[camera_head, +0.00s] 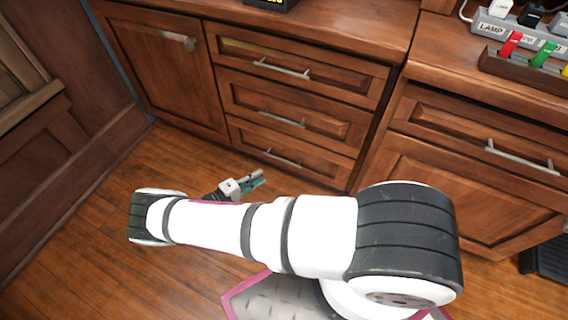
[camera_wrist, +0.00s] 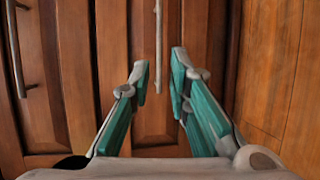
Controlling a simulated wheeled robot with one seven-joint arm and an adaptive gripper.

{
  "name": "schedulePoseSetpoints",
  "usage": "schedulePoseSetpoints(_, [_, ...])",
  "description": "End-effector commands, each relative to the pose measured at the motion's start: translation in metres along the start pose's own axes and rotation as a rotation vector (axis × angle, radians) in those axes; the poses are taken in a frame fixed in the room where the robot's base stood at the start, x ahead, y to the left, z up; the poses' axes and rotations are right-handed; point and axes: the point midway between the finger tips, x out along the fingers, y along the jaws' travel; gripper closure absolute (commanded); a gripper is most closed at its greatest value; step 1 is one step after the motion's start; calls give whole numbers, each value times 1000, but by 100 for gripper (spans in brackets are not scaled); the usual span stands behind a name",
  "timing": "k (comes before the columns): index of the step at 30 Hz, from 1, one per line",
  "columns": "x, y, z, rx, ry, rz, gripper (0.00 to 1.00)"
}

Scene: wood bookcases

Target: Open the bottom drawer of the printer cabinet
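The wood cabinet has a stack of three drawers, all closed. The bottom drawer (camera_head: 320,165) has a horizontal metal bar handle (camera_head: 283,159). My gripper (camera_head: 262,180) is low, just in front of the bottom drawer and slightly left of and below its handle in the head view. In the wrist view the picture is turned sideways, and the bottom drawer's handle (camera_wrist: 158,45) shows upright, ahead of and between the teal-padded fingers. My gripper (camera_wrist: 160,75) is open and empty. Its fingertips appear short of the handle; contact is not visible.
The middle drawer handle (camera_head: 282,119) and top drawer handle (camera_head: 281,69) are above. A cabinet door (camera_head: 170,75) is left of the drawers. Another cabinet (camera_head: 470,170) stands right.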

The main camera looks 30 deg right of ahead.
Motion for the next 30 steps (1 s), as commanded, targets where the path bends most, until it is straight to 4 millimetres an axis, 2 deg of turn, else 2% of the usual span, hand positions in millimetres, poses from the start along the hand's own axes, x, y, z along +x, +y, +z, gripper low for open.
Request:
schedulePoseSetpoints(5, [22,0,0,0,-2,2,83])
schedulePoseSetpoints(18, [105,-1,1,0,-4,1,83])
schedulePoseSetpoints(24, [128,0,1,0,-3,0,83])
schedulePoseSetpoints(30, [136,1,1,0,-2,-1,83])
